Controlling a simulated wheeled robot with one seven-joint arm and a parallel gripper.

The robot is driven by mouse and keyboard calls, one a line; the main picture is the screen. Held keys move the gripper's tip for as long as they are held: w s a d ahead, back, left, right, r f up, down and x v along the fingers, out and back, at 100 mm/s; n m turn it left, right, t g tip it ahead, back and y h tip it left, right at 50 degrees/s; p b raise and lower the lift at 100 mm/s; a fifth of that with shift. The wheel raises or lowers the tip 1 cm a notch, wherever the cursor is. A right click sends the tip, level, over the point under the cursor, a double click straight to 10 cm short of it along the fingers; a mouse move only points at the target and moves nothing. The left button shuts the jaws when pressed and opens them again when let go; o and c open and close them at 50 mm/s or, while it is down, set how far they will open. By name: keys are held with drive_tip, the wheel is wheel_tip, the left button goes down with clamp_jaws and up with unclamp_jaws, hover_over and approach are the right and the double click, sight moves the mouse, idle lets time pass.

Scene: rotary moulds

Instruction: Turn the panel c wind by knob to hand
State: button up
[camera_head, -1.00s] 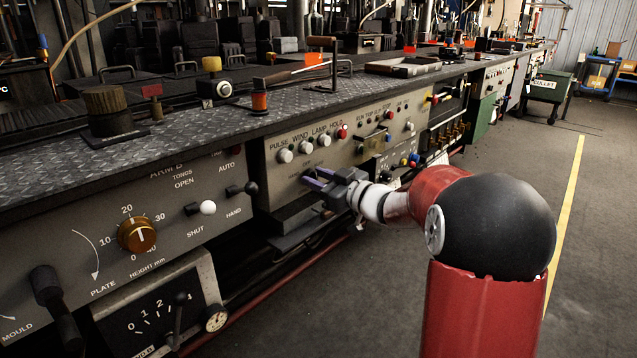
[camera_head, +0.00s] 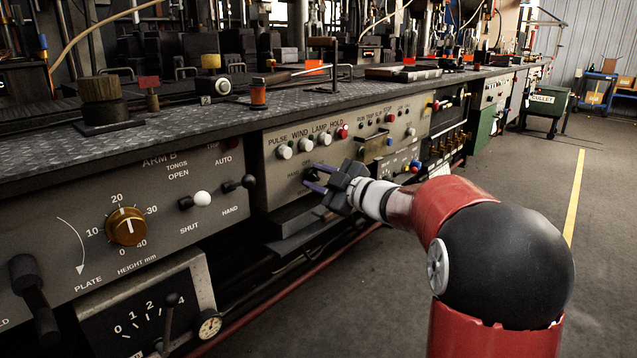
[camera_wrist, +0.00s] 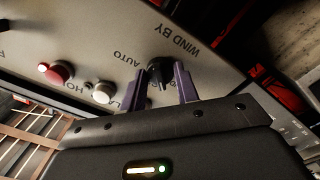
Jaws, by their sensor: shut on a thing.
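The wind by knob (camera_wrist: 160,70) is small and black, on the grey panel c (camera_wrist: 110,38). In the wrist view it sits between the two purple fingers of my gripper (camera_wrist: 163,80), which is shut on it. The words WIND BY show to the right of the knob and AUTO to its left, tilted by the camera's roll. Other lettering is partly hidden by the fingers, and I cannot read where the knob points. In the head view my gripper (camera_head: 312,177) reaches the panel face below the PULSE, WIND, LAMP and HOLD buttons; the knob is mostly hidden there.
A red button (camera_wrist: 56,72) and a white button (camera_wrist: 104,92) stand out from the panel near my fingers. The ARM B panel (camera_head: 110,220) with its gold dial (camera_head: 126,227) lies to the left. The floor (camera_head: 600,250) at the right is clear.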

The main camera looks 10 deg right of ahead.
idle(0.4)
drive_tip(key=o, duration=1)
drive_tip(key=shift+c, duration=0.2)
drive_tip(key=v, duration=0.8)
drive_tip(key=shift+w, duration=0.1)
